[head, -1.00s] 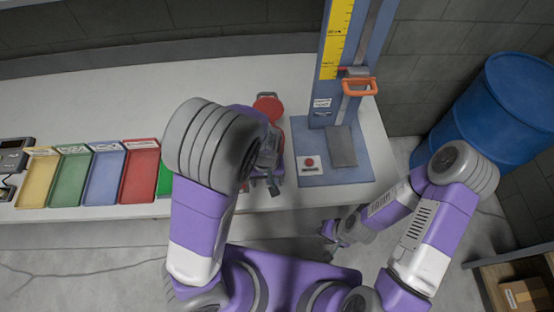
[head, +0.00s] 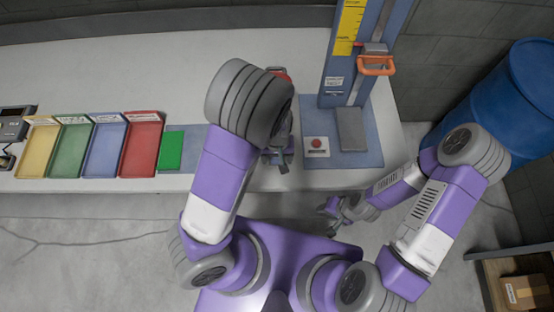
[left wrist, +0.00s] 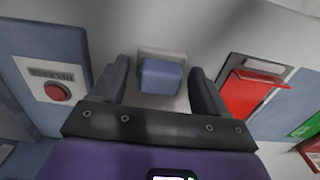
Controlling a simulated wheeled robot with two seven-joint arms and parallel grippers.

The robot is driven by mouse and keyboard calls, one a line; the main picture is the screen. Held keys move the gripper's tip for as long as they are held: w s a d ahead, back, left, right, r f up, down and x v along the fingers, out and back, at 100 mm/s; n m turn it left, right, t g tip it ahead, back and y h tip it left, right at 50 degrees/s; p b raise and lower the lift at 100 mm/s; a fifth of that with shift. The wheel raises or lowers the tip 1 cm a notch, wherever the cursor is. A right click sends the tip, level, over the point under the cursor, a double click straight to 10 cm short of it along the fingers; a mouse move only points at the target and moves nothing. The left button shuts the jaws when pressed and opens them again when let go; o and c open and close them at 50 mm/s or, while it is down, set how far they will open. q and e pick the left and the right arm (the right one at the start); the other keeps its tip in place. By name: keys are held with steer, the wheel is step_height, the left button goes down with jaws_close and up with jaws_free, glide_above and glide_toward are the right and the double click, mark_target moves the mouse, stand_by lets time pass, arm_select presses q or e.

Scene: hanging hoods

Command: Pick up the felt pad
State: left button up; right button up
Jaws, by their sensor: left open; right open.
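A small blue block (left wrist: 160,76), which looks like the felt pad, lies on a pale square on the table. In the left wrist view it sits ahead of and between the two fingers of my left gripper (left wrist: 161,88). The gripper is open, and no contact with the block shows. In the head view my left gripper (head: 278,158) is low over the table's front part, and my own arm hides the block. My right gripper (head: 335,207) is open and empty, in front of the table's front edge.
A blue stand base (head: 368,130) with a red button (head: 317,142) is to the right of my left gripper. A green panel (head: 171,150) and several coloured trays, including a red tray (head: 142,150), are to the left. A blue barrel (head: 510,105) stands right of the table.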

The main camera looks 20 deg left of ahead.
arm_select(q)
steer(key=c, duration=0.9)
step_height(320, 180, up, 10)
steer(key=p, duration=0.3)
steer(key=shift+r, duration=0.1)
